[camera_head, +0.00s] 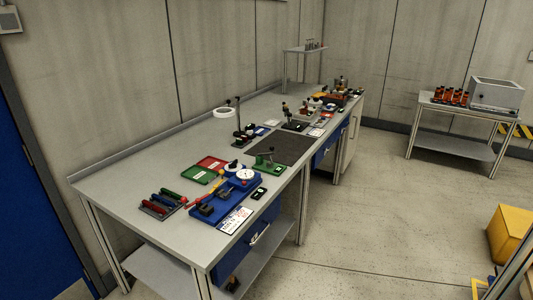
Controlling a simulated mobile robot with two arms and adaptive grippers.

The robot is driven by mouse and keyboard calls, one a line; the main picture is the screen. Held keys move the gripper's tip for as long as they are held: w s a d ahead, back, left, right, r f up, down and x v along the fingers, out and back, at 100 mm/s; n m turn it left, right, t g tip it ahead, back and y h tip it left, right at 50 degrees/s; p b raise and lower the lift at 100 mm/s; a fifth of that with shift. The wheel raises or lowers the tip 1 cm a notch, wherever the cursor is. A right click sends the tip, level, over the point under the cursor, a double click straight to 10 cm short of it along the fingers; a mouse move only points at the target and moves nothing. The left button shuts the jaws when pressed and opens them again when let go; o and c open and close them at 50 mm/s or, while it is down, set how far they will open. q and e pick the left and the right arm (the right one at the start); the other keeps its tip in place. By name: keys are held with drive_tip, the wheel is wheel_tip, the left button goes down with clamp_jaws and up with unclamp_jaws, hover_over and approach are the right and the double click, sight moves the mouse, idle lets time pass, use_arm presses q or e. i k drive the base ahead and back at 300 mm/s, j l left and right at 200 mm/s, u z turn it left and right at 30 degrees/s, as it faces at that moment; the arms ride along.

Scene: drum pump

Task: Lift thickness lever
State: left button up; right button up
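A long grey workbench (140,179) runs from the front left toward the back of the room. A round white dial gauge (244,174) sits at a blue fixture (226,200) on its near part. A green-based device with a dark upright part (267,161) stands just behind it, beside a dark mat. I cannot make out which part is the thickness lever; the details are too small. Neither of my grippers shows in this view.
Red and green trays (203,168) and a rack of coloured tools (163,203) lie on the bench. A ring lamp (224,113) stands behind them. A side table (455,109) stands at right, and a yellow box (509,235) is on the floor. The floor between is clear.

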sight(271, 148)
drive_tip(key=i+l+u, duration=0.15)
drive_tip(key=i, duration=0.3)
drive_tip(key=i+l+u, duration=0.15)
drive_tip(key=i, duration=0.25)
